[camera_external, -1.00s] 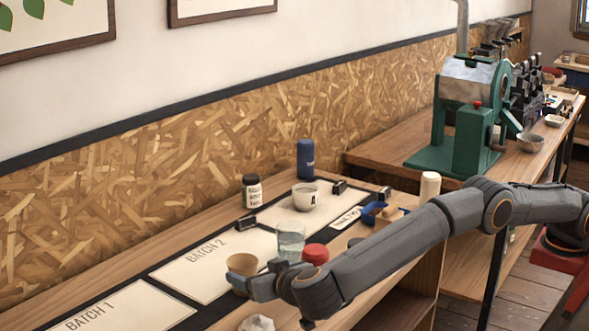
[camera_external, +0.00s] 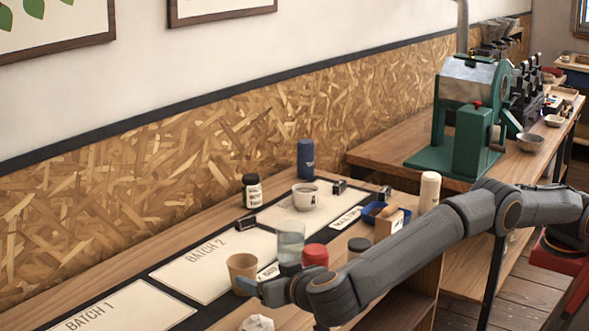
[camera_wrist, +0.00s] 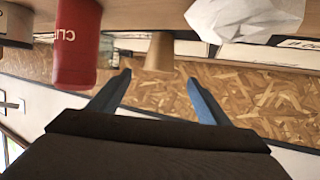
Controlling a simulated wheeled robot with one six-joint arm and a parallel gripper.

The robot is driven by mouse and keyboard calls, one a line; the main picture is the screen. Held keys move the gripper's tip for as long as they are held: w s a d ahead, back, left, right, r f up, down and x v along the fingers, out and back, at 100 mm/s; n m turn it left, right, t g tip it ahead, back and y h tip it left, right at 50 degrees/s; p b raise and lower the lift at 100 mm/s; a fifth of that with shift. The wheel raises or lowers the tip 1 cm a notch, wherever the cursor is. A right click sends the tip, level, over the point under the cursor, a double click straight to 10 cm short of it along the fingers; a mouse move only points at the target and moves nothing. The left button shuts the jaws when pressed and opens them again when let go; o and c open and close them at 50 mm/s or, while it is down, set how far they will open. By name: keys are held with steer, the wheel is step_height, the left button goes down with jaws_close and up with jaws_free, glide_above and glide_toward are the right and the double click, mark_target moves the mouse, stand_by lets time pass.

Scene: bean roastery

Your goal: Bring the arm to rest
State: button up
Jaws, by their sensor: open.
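My gripper (camera_wrist: 158,95) is open in the wrist view, its two blue fingers apart with nothing held between them. In the external view my gripper (camera_external: 258,286) is low over the front part of the bench, just in front of a tan paper cup (camera_external: 241,272). The cup also shows in the wrist view (camera_wrist: 160,52), beyond and between the fingertips. My arm reaches in from the right, bent at the elbow. From the external view I cannot tell whether the gripper touches the cup.
A crumpled white item (camera_external: 257,323) lies in front. A white cup (camera_external: 305,196), a black jar (camera_external: 252,191) and a blue canister (camera_external: 305,158) stand farther back. The Batch 1 mat (camera_external: 130,311) is clear.

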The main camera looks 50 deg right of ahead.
steer(key=w+d+r+n+t+y+p, duration=0.1)
steer(key=w+d+r+n+y, duration=0.2)
steer(key=w+r, duration=0.4)
steer(key=w+d+r+n+t+y, duration=0.1)
steer(key=w+d+r+y, duration=0.35)
steer(key=w+r, duration=0.2)
steer(key=w+d+r+n+y+p, duration=0.1)
steer(key=w+d+r+y, duration=0.2)
steer(key=w+d+r, duration=0.35)
steer(key=s+d+f+n+g+y+p, duration=0.1)
steer(key=s+d+n+g+y, duration=0.2)
steer(key=d, duration=0.6)
steer(key=s+d+f+g+h+p, duration=0.15)
steer(key=s+d+f+g, duration=0.3)
steer(key=s+d, duration=0.6)
steer(key=s+d+f+g+h, duration=0.25)
steer(key=s+d+f, duration=0.25)
steer(key=s+d, duration=0.55)
steer(key=s+d+f+g+h+p, duration=0.1)
steer(key=s+d+f+g, duration=0.35)
steer(key=s+d, duration=0.6)
steer(key=s+d+f+m+h, duration=0.1)
steer(key=s+d+f, duration=0.3)
steer(key=d+f, duration=0.2)
steer(key=s+d+f+m+h, duration=0.2)
steer(key=s+d+f, duration=0.1)
steer(key=d+f, duration=0.3)
steer(key=shift+s+d+f+p, duration=0.35)
steer(key=shift+f+p, duration=0.05)
steer(key=shift+f, duration=0.4)
